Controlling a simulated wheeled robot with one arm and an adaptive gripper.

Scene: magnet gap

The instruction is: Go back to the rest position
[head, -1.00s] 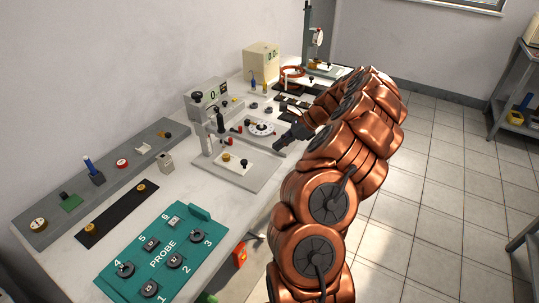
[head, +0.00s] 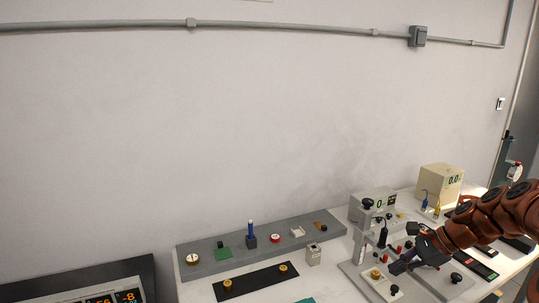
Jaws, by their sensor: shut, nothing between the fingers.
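My gripper (head: 402,264) is at the lower right of the head view, at the end of my copper-coloured arm. It is shut and empty. It is over the grey apparatus plate (head: 352,274) with its posts and knobs, in front of the grey meter box (head: 374,203). I cannot tell its exact height above the plate. Part of the plate and the dial there is hidden behind the gripper.
A long grey rack (head: 206,267) with small parts stands along the wall. A black strip (head: 254,283) with two brass knobs lies before it. A cream box (head: 440,186) stands further right. A dark display unit (head: 120,280) is at lower left.

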